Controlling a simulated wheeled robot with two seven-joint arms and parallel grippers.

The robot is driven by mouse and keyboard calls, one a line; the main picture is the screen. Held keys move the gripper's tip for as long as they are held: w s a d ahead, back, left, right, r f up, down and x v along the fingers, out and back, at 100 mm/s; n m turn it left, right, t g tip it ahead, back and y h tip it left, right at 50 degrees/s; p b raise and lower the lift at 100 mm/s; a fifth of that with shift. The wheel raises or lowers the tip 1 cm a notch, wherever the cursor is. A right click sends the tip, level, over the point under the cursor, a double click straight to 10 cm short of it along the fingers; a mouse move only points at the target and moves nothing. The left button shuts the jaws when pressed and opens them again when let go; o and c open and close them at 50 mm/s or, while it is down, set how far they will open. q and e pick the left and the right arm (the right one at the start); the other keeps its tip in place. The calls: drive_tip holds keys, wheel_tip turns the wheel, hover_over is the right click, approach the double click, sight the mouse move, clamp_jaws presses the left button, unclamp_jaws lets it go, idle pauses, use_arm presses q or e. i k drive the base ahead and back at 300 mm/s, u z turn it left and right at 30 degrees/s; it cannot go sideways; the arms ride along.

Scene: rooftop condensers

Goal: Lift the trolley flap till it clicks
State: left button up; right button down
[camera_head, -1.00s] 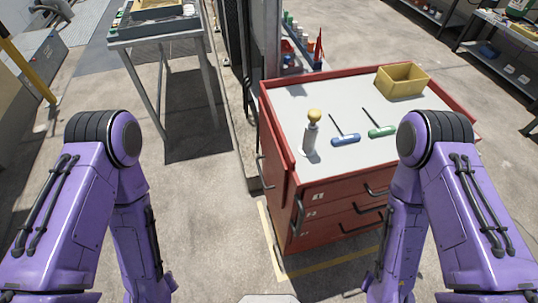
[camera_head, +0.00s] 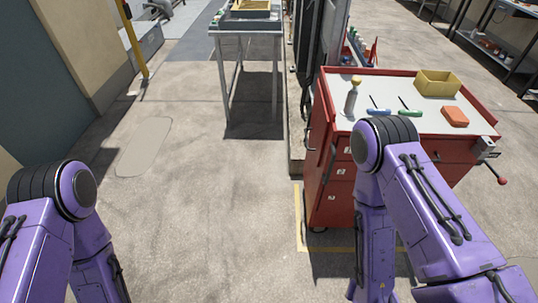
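The red tool trolley (camera_head: 335,207) stands right of centre, partly behind my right arm. A red panel (camera_head: 319,115) hangs upright along its left side and looks like the flap, lowered; a dark handle shows beside it. The flap's lower part and any catch are too small to make out. My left arm comes in at the lower left, well apart from the trolley. My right arm covers part of the trolley's drawer front. Both grippers are outside the picture.
On the trolley top are a grey bottle (camera_head: 351,98), blue (camera_head: 380,112) and green (camera_head: 410,113) screwdrivers, a yellow bin (camera_head: 437,83) and an orange block (camera_head: 455,116). A vise (camera_head: 485,148) juts from its right side. A metal table (camera_head: 247,29) stands behind; floor left of the trolley is clear.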

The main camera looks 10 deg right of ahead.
sight(319, 120)
drive_tip(key=z, duration=1.05)
drive_tip(key=i, duration=0.95)
drive_tip(key=z, duration=0.2)
